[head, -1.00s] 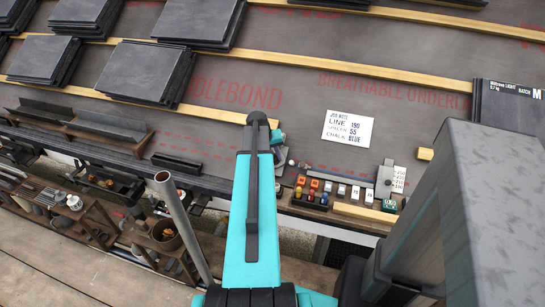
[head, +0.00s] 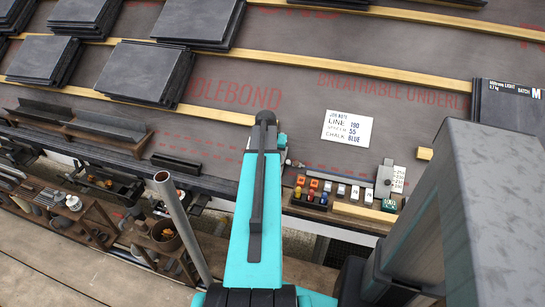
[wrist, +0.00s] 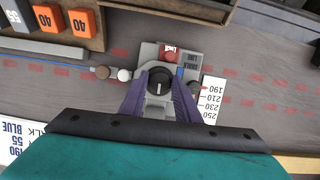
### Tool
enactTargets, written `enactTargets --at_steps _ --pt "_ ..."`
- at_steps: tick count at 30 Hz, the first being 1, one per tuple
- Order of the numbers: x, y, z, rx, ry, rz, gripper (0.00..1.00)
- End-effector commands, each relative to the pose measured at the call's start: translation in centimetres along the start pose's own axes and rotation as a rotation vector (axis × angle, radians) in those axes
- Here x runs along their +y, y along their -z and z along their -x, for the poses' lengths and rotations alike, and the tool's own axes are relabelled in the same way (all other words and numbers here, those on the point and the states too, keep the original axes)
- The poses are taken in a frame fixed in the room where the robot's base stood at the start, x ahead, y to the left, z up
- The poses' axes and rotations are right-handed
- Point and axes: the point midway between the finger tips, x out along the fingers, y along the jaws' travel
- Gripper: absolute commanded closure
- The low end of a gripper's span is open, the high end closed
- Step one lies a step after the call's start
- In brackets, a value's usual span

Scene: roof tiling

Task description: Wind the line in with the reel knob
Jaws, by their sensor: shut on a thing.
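The reel knob (wrist: 159,83) is a round black dial with a white mark, on a grey box (wrist: 150,52) in the wrist view. My gripper (wrist: 159,92) has its purple fingers on either side of the knob and is shut on it. A red button (wrist: 169,53) sits on the box above the knob. A white scale card (wrist: 211,100) with numbers from 190 to 250 stands right of the box. In the head view my arm hides the knob and most of the box.
Orange blocks marked 40 (wrist: 47,19) stand in a wooden rack at the wrist view's upper left. A job note (head: 347,129) reads line 190, 55, chalk blue. A grey gauge (head: 384,179) stands to the right. Slate stacks (head: 140,72) lie on the roof.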

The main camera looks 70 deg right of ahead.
Motion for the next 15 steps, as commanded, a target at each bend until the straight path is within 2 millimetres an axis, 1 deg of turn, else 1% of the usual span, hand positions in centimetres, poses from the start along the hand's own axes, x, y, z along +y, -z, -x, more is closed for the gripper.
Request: enactTargets --at_steps 3,4,6,15 --pt "0.03 -0.01 0.00 0.000 -0.001 0.001 0.93" --pt "0.03 -0.01 0.00 0.000 -0.001 0.001 0.66" --pt "0.03 -0.01 0.00 0.000 -0.001 0.001 0.54" --pt "0.01 0.00 0.02 0.000 -0.001 0.002 0.53"
